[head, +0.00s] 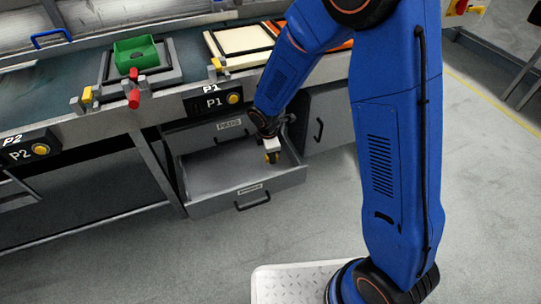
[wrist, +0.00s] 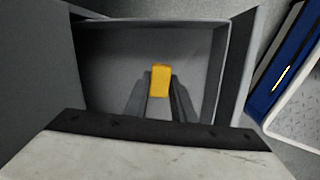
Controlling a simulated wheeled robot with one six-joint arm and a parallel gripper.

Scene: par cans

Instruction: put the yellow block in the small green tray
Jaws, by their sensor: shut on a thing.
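The yellow block (wrist: 160,81) is between the two fingers of my gripper (wrist: 159,90) in the wrist view. My gripper is shut on it. In the head view my gripper (head: 271,156) is at the right part of an open grey drawer (head: 218,172), and a bit of yellow shows at its tip. I cannot tell whether the block touches the drawer floor. The small green tray (head: 136,54) stands on the bench at the upper left, on a grey fixture, far from my gripper.
The bench top has a black-framed cream panel (head: 240,40) right of the green tray. Red and yellow clamps (head: 134,98) stand at the bench edge. A second drawer front (head: 215,132) sits above the open one. The floor (head: 190,260) in front is clear.

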